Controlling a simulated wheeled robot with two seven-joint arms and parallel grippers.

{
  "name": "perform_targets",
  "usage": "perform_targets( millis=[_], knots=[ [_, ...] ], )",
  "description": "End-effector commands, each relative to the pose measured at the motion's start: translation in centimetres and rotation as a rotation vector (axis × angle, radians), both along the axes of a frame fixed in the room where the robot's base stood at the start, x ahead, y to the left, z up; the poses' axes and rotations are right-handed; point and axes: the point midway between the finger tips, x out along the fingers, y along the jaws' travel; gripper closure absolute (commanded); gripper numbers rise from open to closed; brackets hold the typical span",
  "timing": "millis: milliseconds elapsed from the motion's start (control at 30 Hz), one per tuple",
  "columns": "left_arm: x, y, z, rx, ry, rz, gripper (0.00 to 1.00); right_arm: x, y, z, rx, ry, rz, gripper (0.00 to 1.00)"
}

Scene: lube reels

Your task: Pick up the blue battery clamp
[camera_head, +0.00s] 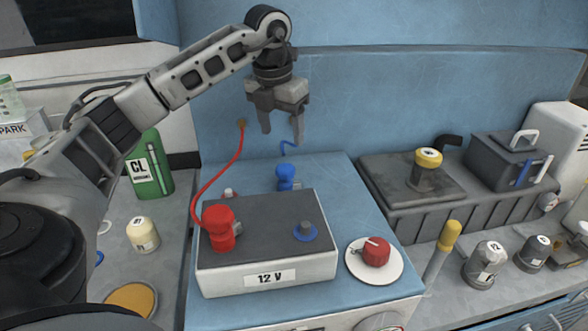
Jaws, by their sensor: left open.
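The blue battery clamp (285,176) stands on the blue bench top behind the battery, with a short blue cable rising behind it. The battery (262,272) is a grey-topped box labelled 12 V. My right gripper does not show.
A red knob on a white disc (376,253) is right of the battery. A grey tray (400,205) with a yellow-capped part stands further right. A green canister (148,166) and a cream jar (143,235) are at left. The blue wall (345,100) is close behind the gripper.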

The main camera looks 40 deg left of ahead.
Motion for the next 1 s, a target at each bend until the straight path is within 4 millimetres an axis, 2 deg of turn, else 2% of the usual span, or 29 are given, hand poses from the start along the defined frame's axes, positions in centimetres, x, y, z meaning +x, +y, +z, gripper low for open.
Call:
perform_targets(
  millis=[100, 300, 567, 733, 833, 1000],
  knots=[
    [0.3, 0.0, -2.8, 0.001, 0.004, 0.000, 0.36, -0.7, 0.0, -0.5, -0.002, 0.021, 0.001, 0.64],
    [0.9, 0.1, -6.2, 0.000, 0.001, -0.001, 0.36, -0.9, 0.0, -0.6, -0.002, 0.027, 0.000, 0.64],
    [1.1, 0.1, -8.1, 0.000, 0.002, -0.001, 0.36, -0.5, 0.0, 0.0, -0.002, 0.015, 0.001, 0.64],
    [1.3, 0.2, -10.6, 0.000, 0.003, -0.001, 0.36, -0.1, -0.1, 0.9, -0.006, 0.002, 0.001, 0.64],
    [1.5, 0.3, -11.9, -0.001, 0.002, 0.000, 0.36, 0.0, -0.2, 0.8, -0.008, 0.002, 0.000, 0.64],
    [1.7, 0.3, -12.6, 0.000, -0.002, -0.001, 0.36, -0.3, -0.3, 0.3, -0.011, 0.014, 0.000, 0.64]
  ],
)
